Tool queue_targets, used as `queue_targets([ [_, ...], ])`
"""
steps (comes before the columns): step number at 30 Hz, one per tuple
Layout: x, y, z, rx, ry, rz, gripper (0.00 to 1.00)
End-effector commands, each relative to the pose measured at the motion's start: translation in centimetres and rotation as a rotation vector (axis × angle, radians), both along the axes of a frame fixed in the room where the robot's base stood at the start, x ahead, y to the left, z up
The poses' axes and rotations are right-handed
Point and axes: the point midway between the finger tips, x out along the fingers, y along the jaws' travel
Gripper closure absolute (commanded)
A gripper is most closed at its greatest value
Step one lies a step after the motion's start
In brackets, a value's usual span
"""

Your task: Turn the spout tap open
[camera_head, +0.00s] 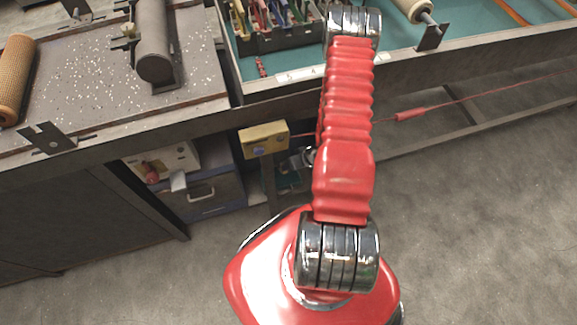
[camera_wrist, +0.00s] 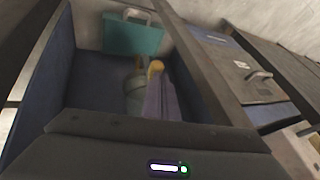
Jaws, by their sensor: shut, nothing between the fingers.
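I cannot make out the spout tap in either view.
In the head view, a grey cylinder (camera_head: 152,40) and an orange mesh tube (camera_head: 15,75) lie on the left bench. A tool holder (camera_head: 278,38) stands on the teal worktop.

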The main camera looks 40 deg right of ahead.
Motion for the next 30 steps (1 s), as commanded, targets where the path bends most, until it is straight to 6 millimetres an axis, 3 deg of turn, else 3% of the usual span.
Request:
queue_targets([
  [17, 0.2, -0.3, 0.8, -0.005, -0.007, -0.005, 1.0],
  [30, -0.8, 0.7, 4.9, -0.004, -0.008, -0.003, 1.0],
])
